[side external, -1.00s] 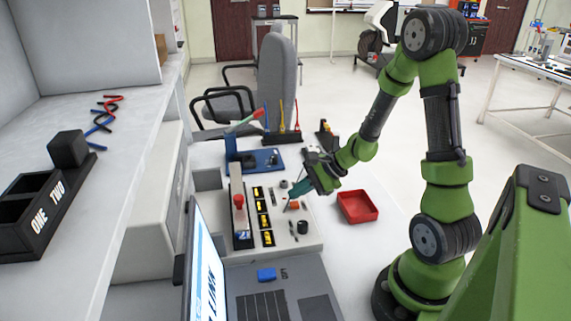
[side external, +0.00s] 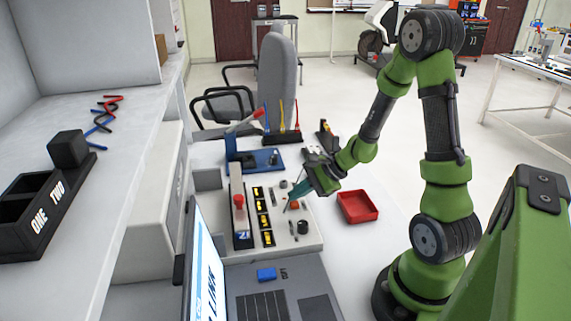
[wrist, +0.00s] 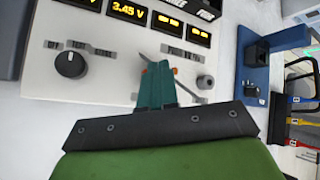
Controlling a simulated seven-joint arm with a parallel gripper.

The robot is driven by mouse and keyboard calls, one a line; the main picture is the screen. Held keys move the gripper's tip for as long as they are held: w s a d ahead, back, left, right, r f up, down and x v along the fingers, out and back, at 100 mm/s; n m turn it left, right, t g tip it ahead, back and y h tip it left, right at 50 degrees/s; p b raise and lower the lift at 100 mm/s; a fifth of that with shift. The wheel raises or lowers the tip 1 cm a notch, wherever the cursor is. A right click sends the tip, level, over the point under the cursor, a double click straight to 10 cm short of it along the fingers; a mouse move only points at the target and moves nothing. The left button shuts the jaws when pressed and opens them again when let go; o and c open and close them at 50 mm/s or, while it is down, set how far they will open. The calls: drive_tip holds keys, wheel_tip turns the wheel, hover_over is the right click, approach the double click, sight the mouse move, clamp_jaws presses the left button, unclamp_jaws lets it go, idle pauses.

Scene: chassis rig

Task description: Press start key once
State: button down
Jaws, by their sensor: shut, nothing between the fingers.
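The control panel (side external: 312,242) is light grey, with a column of yellow-lit displays (side external: 267,238). An orange-red button (side external: 294,205) sits on it, and slivers of orange show on both sides of my fingers in the wrist view. No readable start label shows, so I cannot tell whether this button is the start key. My gripper (side external: 290,207) is shut and empty, with its teal fingers (wrist: 157,85) pointing down at the panel over the orange button. The fingers hide most of the button, and I cannot tell whether they touch it.
A dark knob (wrist: 70,64) and a small grey knob (wrist: 205,82) stand on either side of the fingers. A red tray (side external: 357,206) lies to the right. A blue fixture (side external: 262,160) stands behind, and a laptop (side external: 205,265) in front.

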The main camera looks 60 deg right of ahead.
sight(299, 206)
drive_tip(key=shift+f, duration=0.65)
idle(0.6)
idle(0.3)
drive_tip(key=shift+r, duration=0.9)
drive_tip(key=shift+r, duration=2.5)
drive_tip(key=shift+s+a+f, duration=0.15)
drive_tip(key=shift+s+f, duration=0.05)
drive_tip(key=shift+s, duration=0.1)
drive_tip(key=s+a+r+n+h, duration=0.1)
drive_tip(key=s+a+r+n, duration=0.4)
drive_tip(key=a+r+n, duration=0.2)
drive_tip(key=s+a+r+n+g+h, duration=0.1)
drive_tip(key=s+a+r+n, duration=0.4)
drive_tip(key=n, duration=0.5)
wheel_tip(299, 206, up, 2)
drive_tip(key=shift+a+r+n, duration=0.1)
drive_tip(key=shift+a+n, duration=0.2)
drive_tip(key=shift+a, duration=0.65)
